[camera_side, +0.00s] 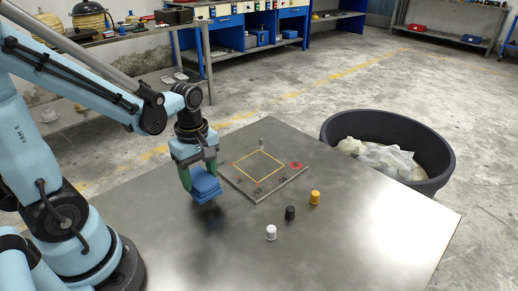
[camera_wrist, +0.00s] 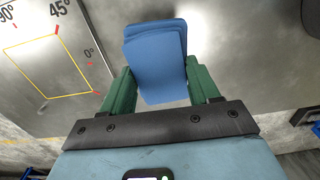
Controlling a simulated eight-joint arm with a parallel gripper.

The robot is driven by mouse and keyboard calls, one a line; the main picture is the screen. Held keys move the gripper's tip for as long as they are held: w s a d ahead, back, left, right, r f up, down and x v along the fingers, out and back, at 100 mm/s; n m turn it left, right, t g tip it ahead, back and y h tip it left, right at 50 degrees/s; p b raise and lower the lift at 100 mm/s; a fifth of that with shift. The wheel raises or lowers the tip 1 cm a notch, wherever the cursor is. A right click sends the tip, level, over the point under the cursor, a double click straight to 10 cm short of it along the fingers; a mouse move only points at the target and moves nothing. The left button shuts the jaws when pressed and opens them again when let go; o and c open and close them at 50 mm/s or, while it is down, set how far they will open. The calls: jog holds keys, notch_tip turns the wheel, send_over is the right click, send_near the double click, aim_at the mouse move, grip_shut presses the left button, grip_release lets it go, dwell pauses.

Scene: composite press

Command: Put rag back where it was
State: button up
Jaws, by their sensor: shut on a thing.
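The blue folded rag (camera_side: 205,186) is held in my gripper (camera_side: 199,178), left of the marked plate in the side view. The rag appears to hang a little above the metal table, but the exact gap is hard to tell. In the wrist view the rag (camera_wrist: 158,60) sits between the two green fingers of my gripper (camera_wrist: 163,88), which are shut on it. The rag's layers show at its far end.
A plate with a yellow square and angle marks (camera_side: 262,170) lies on the table (camera_side: 330,250). White (camera_side: 271,232), black (camera_side: 290,212) and yellow (camera_side: 315,197) capped pieces stand in front of it. A black tub (camera_side: 440,160) with plastic bags stands beyond the table. The table's front is clear.

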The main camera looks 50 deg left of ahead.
aim_at(200, 178)
jog(key=shift+f, duration=1.75)
jog(key=o, duration=1.1)
jog(key=shift+f, duration=0.15)
